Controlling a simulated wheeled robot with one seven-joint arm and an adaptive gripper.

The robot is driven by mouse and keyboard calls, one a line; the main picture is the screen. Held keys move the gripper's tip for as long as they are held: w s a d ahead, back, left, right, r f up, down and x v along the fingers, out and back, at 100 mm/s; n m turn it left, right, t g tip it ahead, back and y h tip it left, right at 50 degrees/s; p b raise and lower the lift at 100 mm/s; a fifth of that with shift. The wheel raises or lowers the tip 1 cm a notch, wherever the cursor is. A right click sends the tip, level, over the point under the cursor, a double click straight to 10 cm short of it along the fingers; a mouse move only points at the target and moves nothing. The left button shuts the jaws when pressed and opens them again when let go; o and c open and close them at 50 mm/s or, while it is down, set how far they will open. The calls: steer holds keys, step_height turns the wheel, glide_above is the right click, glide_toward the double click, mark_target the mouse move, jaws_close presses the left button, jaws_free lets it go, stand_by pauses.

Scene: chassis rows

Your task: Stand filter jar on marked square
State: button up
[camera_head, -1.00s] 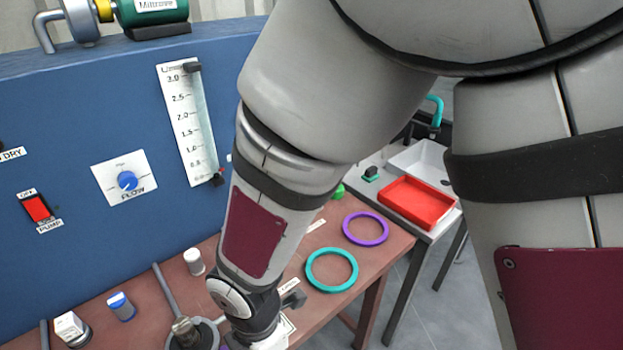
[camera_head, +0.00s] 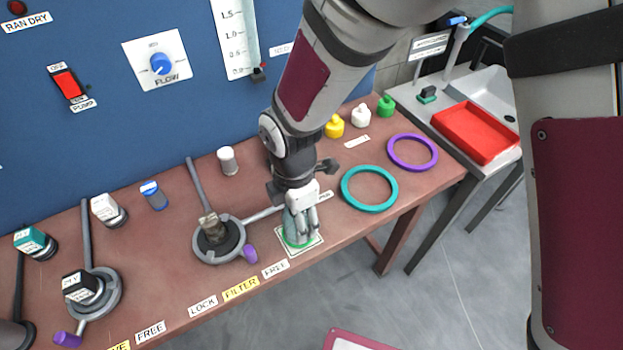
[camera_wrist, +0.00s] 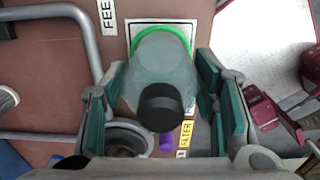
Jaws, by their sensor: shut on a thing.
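The filter jar (camera_wrist: 165,72) is a translucent grey-green jar with a black knob and a bright green ring at one end. In the wrist view it sits between the green-padded fingers of my gripper (camera_wrist: 165,100), which is shut on it. In the head view my gripper (camera_head: 299,215) points down over the marked square (camera_head: 313,246), a white sheet with a dark outline near the table's front edge. The jar's green end is low within that outline. The fingers hide much of the jar, and I cannot tell whether it touches the surface.
A round clamp holder (camera_head: 205,250) with a purple knob stands just left of the square. Teal ring (camera_head: 348,201) and purple ring (camera_head: 432,165) lie to the right. Several small capped bottles stand along the back by the blue panel (camera_head: 110,130). A red tray (camera_head: 478,133) is at far right.

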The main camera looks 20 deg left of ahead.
steer(key=shift+r, duration=0.1)
steer(key=o, duration=1.2)
